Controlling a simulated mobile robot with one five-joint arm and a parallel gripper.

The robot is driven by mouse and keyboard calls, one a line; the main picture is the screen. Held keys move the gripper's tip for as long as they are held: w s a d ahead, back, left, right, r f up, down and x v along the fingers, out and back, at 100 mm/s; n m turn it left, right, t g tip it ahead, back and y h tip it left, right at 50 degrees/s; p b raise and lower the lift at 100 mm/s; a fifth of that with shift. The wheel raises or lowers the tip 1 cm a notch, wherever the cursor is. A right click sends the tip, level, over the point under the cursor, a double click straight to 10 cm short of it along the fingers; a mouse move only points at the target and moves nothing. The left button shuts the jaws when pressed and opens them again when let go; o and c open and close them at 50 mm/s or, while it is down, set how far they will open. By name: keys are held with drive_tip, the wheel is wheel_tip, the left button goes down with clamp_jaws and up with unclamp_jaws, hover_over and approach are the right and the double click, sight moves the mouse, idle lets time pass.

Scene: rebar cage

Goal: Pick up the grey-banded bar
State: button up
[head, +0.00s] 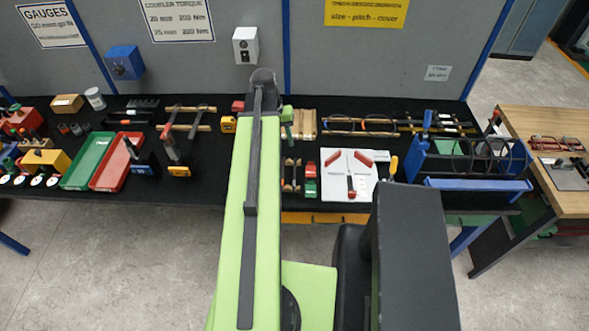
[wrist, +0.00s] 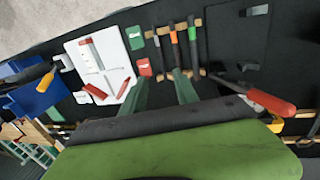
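In the wrist view, my gripper (wrist: 166,88) has its two green fingers apart, with nothing seen between them. Three short dark bars lie side by side across wooden supports (wrist: 182,26) just beyond the fingers. One bar (wrist: 174,52) shows an orange band and another bar (wrist: 194,50) a green one. The wooden supports also show in the head view (head: 291,185), right of my arm. There my gripper is mostly hidden by the arm.
A white board with red pieces (head: 348,188) lies right of the bars. Green (head: 88,160) and red trays (head: 117,162) lie left. A red-handled tool (wrist: 268,101) lies near the fingers. Grey panels stand behind the black table.

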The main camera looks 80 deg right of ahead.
sight(294, 176)
drive_tip(key=s+f+b, duration=0.1)
drive_tip(key=f+b, duration=0.4)
drive_tip(key=s+f+b, duration=0.1)
drive_tip(key=f+b, duration=0.5)
drive_tip(key=s+f+b, duration=0.1)
drive_tip(key=f+b, duration=0.5)
drive_tip(key=shift+s+f, duration=0.15)
drive_tip(key=shift+f, duration=0.05)
drive_tip(key=shift+r, duration=0.15)
drive_tip(key=shift+c, duration=0.4)
clamp_jaws()
